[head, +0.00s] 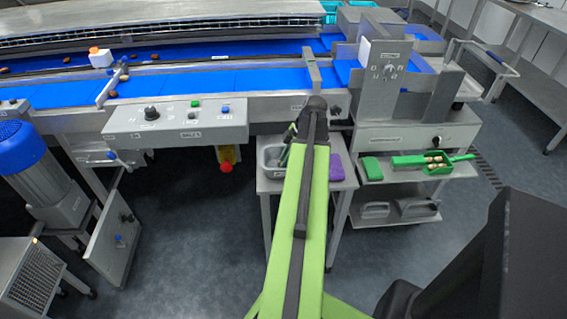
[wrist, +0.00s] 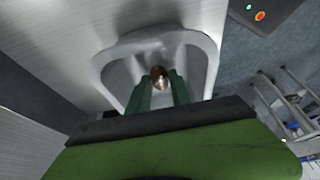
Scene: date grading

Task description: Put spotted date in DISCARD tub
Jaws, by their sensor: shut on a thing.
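In the wrist view, my gripper (wrist: 160,84) is shut on a brown, shiny date (wrist: 159,77), held between its two green fingertips. Spots on the date are too small to make out. A grey metal tub (wrist: 112,64) lies behind the fingers, and its rim surrounds the date in the picture. I cannot tell how far the date is from the tub floor. In the head view, a grey tub (head: 266,162) stands on a small side table, partly hidden behind my green arm. No DISCARD label is readable. The gripper and date are mostly hidden there.
A purple block (head: 336,167) lies on the side table (head: 346,183) right of my arm. The blue conveyor (head: 215,84) with a few dates runs behind. A shelf at the right holds a green scoop (head: 436,168) with dates in it. Open floor lies in front.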

